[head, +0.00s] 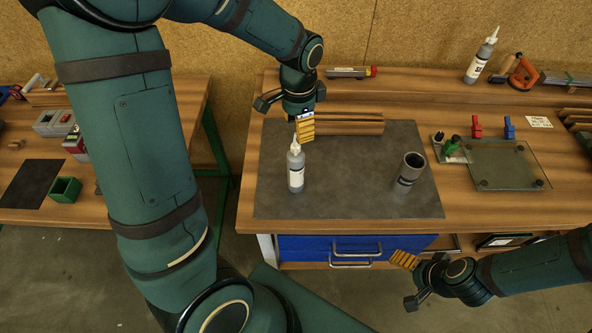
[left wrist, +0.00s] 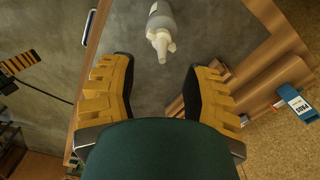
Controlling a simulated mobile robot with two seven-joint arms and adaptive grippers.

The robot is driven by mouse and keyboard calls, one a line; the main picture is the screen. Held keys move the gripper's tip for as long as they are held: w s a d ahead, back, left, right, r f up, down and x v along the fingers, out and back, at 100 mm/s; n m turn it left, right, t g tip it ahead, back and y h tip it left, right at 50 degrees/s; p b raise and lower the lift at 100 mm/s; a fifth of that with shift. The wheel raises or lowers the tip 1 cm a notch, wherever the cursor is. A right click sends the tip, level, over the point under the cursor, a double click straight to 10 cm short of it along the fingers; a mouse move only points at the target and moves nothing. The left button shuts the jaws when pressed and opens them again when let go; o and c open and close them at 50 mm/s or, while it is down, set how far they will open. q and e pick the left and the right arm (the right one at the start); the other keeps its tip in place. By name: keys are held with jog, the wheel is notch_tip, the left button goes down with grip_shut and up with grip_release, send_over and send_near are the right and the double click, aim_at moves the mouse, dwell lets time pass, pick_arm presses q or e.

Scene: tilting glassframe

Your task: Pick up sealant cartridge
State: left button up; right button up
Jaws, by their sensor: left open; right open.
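A grey sealant cartridge (head: 296,174) with a white label and white nozzle stands upright on the dark mat (head: 335,198). My left gripper (head: 306,127) is above and just behind it, fingers pointing down. In the left wrist view, the open yellow fingers (left wrist: 158,78) point toward the cartridge (left wrist: 161,22), which lies ahead of the gap, nozzle toward the camera. Nothing is held. My right gripper (head: 404,260) is open and empty in front of the bench, low at the right. A similar bottle (head: 481,58) stands on the back shelf.
A grey cylinder (head: 410,172) stands on the mat to the right. Wooden strips (head: 345,124) lie behind the cartridge, close to my left gripper. A clamp fixture with a glass plate (head: 507,165) is further right. Blue drawers (head: 340,247) are below the bench edge.

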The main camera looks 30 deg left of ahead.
aim_at(296, 145)
pick_arm(q)
jog(key=f, duration=0.4)
jog(key=shift+s+a, duration=0.2)
jog(key=shift+a, duration=0.05)
jog(key=shift+f, duration=0.7)
jog(key=shift+c, duration=0.5)
grip_shut()
